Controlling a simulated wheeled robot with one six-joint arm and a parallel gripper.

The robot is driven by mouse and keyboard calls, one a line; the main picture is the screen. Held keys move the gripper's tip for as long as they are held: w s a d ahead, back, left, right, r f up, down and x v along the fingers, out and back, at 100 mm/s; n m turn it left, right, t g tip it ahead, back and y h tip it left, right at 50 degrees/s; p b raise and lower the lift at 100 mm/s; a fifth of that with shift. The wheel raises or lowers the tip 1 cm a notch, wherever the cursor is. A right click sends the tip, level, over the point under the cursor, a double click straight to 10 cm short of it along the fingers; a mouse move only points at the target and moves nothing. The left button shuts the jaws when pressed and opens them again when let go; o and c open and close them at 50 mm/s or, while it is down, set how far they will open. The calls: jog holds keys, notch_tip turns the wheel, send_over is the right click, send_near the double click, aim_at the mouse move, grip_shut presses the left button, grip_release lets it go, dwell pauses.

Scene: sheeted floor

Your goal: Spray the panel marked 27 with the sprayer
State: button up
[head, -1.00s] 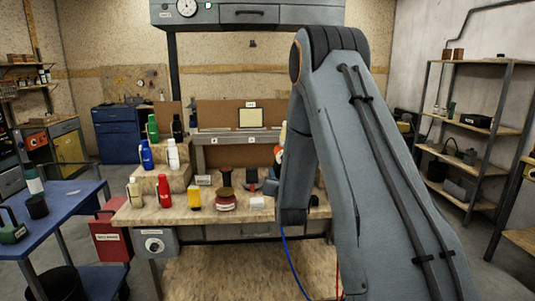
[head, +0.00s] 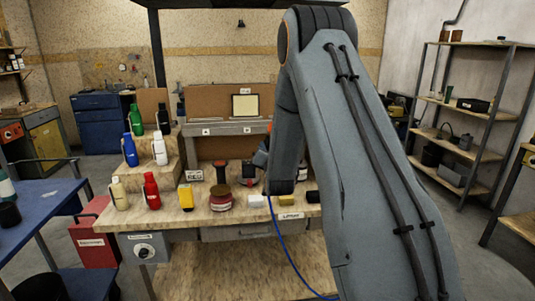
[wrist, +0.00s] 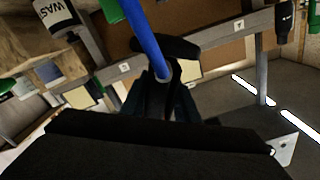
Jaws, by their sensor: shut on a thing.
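In the wrist view my gripper (wrist: 168,100) is shut on a dark handled thing (wrist: 165,48), which looks like the sprayer. A blue hose (wrist: 142,35) runs up from it, and in the head view the blue hose (head: 284,245) hangs below my arm. My gripper is hidden behind my arm in the head view. A cream panel (head: 245,106) stands on the raised shelf at the back of the bench, with a small tag above it. Cream panels also show in the wrist view (wrist: 188,69). Their tags are too small to read, so I cannot tell which is 27.
The wooden workbench (head: 170,216) holds a red bottle (head: 151,190), a cream bottle (head: 119,193), a yellow container (head: 186,197) and a round tin (head: 221,198). More bottles stand on steps at left. A blue table (head: 40,205) is at left, a metal rack (head: 475,110) at right.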

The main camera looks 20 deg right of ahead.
aim_at(266, 139)
jog(key=shift+b+x, duration=0.3)
jog(key=shift+x, duration=0.95)
jog(key=w+a+b, duration=0.2)
jog(key=a, duration=0.7)
jog(key=w+a+b, duration=0.1)
jog(key=w+a, duration=0.2)
jog(key=a, duration=0.7)
jog(key=shift+a+b, duration=0.25)
jog(key=shift+b, duration=0.15)
